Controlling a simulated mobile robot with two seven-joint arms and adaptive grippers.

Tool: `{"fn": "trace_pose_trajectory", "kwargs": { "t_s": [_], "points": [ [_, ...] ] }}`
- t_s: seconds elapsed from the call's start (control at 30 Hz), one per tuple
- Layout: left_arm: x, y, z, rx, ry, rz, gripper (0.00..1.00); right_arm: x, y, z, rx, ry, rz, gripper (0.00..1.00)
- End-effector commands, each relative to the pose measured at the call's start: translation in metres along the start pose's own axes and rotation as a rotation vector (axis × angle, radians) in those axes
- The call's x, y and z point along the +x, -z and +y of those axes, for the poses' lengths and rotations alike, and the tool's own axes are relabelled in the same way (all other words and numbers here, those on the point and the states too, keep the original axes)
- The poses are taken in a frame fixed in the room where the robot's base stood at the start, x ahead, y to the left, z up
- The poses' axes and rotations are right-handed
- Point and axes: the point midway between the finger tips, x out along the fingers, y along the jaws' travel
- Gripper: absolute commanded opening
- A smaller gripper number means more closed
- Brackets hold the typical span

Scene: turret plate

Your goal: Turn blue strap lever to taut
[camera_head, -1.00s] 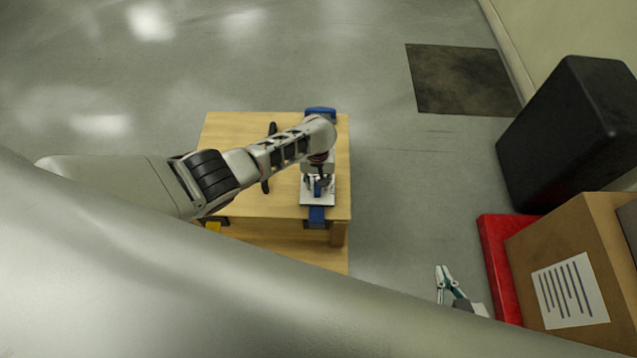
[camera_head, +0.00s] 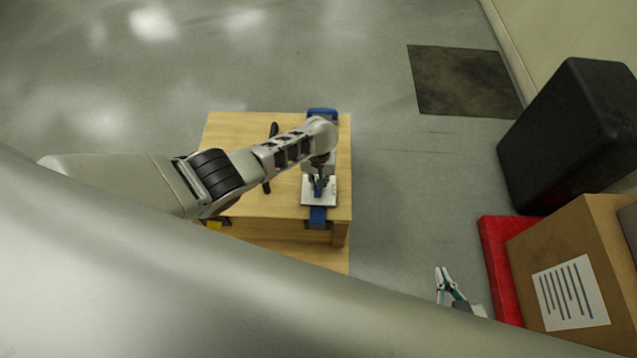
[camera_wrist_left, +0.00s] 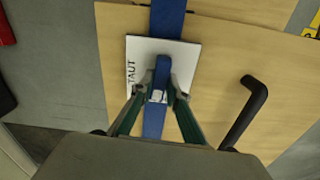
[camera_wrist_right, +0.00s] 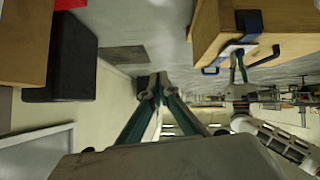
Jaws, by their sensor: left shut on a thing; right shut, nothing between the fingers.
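The blue lever (camera_wrist_left: 162,72) lies over a white plate (camera_wrist_left: 140,55) marked TAUT along its left edge in the left wrist view. The lever points along the blue strap (camera_wrist_left: 168,18), not toward the word. My left gripper (camera_wrist_left: 161,97) is shut on the lever. In the head view, my left gripper (camera_head: 318,190) reaches down onto the plate (camera_head: 330,199), and its wrist hides part of the strap. My right gripper (camera_head: 441,269) is shut and empty, away from the table over the floor; its fingertips meet in the right wrist view (camera_wrist_right: 152,85).
The wooden table (camera_head: 230,130) carries the strap and a black handle (camera_wrist_left: 245,110) to the plate's right in the left wrist view. A cardboard box (camera_head: 575,245), a red object (camera_head: 497,260) and a black case (camera_head: 565,130) stand at the right. Floor between is clear.

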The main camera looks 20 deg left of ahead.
Motion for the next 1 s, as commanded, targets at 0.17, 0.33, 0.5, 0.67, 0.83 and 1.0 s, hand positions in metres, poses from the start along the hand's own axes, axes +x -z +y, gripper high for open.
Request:
{"fn": "trace_pose_trajectory", "kwargs": {
  "t_s": [0.17, 0.33, 0.5, 0.67, 0.83, 1.0],
  "points": [
    [-0.0009, -0.0011, 0.0009, 0.125, -0.001, -0.002, 0.0, -0.0019, 0.0034, -0.0003, 0.004, 0.002, 0.002, 0.0],
    [0.0001, -0.0016, 0.0006, 0.282, -0.001, -0.003, 0.0, -0.0029, -0.0004, -0.0026, 0.007, 0.006, -0.006, 0.0],
    [0.001, -0.002, 0.0007, 0.445, -0.001, -0.003, 0.0, -0.0046, -0.0027, -0.0043, 0.009, 0.008, -0.01, 0.0],
    [0.0013, -0.0021, 0.0005, 0.597, -0.001, -0.003, 0.0, -0.0052, -0.0022, -0.0045, 0.01, 0.009, -0.01, 0.0],
    [0.0016, -0.0024, -0.0001, 0.759, -0.001, -0.004, 0.0, -0.0053, -0.0001, -0.0041, 0.011, 0.008, -0.006, 0.0],
    [0.0017, -0.0025, 0.0001, 0.919, -0.002, -0.004, 0.0, -0.0044, 0.0027, -0.0031, 0.011, 0.006, -0.002, 0.0]
  ]
}}
